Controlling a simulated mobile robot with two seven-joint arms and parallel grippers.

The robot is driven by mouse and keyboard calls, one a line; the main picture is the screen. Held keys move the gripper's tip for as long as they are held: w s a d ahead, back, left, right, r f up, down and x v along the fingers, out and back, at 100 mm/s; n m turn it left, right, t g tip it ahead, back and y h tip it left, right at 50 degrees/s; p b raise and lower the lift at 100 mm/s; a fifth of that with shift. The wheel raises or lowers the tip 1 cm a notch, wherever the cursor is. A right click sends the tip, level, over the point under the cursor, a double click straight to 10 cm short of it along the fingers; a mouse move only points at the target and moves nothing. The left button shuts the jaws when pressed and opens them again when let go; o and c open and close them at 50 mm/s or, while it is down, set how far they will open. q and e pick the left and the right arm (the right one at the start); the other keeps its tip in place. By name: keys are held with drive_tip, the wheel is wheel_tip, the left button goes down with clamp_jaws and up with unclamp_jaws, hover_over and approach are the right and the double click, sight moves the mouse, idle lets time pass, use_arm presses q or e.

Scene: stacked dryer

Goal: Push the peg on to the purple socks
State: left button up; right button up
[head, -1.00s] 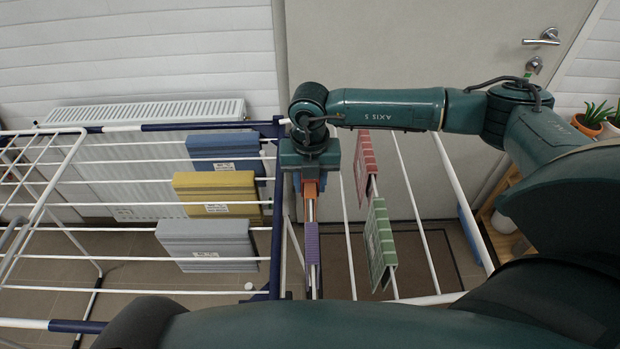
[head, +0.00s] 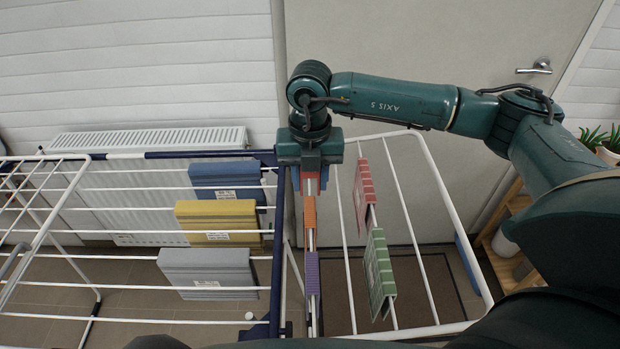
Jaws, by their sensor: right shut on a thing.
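The purple socks (head: 312,272) hang over the narrow light bars just right of the dark blue upright. My right gripper (head: 311,166) points down over the far end of these bars, beyond the orange piece (head: 309,212) and well apart from the purple socks. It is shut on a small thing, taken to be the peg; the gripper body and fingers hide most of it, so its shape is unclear. Red and blue patches show just under the gripper, and I cannot tell which belong to the peg. My left gripper is out of view.
Blue (head: 228,180), yellow (head: 219,222) and grey (head: 207,268) cloths hang on the left wing. Red (head: 363,196) and green (head: 379,275) cloths hang on the right wing. A radiator (head: 150,139) and a door stand behind. Open gaps lie between the bars.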

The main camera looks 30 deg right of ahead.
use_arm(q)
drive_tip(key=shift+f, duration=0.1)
use_arm(e)
drive_tip(key=shift+f, duration=0.1)
drive_tip(key=shift+f+b, duration=0.45)
drive_tip(key=shift+b, duration=0.05)
drive_tip(key=shift+f+b, duration=0.85)
drive_tip(key=shift+f, duration=0.25)
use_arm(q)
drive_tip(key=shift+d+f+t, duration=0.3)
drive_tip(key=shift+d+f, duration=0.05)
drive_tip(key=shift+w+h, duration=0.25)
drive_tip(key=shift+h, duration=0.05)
